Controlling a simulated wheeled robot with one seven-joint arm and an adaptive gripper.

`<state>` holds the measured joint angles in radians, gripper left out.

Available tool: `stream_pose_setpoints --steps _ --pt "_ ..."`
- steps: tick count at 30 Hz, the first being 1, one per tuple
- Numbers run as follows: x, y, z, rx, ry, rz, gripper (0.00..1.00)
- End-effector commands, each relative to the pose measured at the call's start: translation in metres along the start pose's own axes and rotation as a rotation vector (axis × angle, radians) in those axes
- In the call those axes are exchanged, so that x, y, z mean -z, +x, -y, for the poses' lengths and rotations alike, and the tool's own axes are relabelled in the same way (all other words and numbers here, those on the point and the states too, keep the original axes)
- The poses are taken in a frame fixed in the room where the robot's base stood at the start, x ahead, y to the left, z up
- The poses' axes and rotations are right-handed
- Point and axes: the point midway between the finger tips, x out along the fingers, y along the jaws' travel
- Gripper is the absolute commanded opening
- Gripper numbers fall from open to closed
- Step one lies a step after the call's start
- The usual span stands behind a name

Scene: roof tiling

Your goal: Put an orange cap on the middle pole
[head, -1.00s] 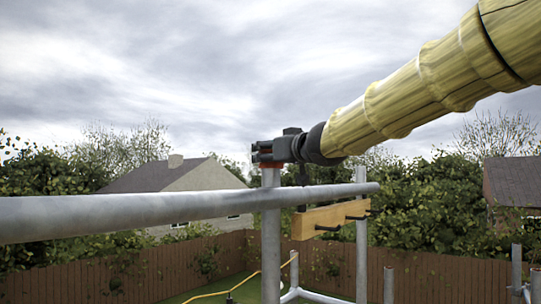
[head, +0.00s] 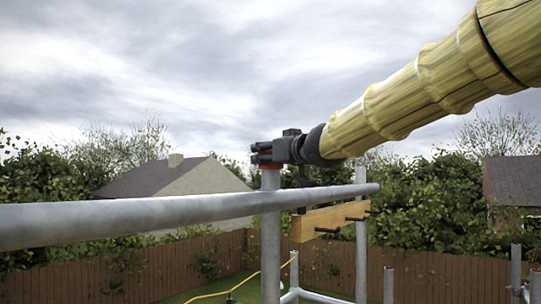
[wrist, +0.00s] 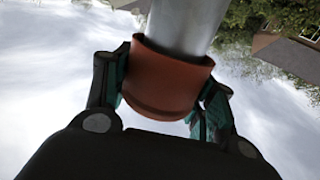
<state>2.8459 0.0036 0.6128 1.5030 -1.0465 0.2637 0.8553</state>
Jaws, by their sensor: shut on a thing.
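An orange cap (wrist: 168,80) sits between the two fingers of my gripper (wrist: 165,90) in the wrist view, with a grey pole (wrist: 187,25) running into its open end. In the head view my gripper (head: 268,153) is at the top of the upright grey pole (head: 271,235). A thin strip of the orange cap (head: 270,166) shows just under the fingers, at the pole's top. My gripper is shut on the cap. Most of the cap is hidden by the fingers in the head view. How far it is seated cannot be told.
A horizontal grey rail (head: 130,219) crosses in front of the pole, below my gripper. A wooden board (head: 325,219) with black pegs hangs to the right. Another upright pole (head: 361,240) stands further right. A brown fence (head: 100,271), hedges and houses lie behind.

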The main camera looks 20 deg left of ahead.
Motion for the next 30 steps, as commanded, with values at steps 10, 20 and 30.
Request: stream_pose_setpoints --steps 10,20,30 --pt "0.008 0.0 0.0 0.0 -0.001 0.0 0.12" --pt "0.014 0.0 0.0 0.0 0.001 0.0 0.12" --pt "0.014 0.0 0.0 0.0 0.0 0.0 0.12"
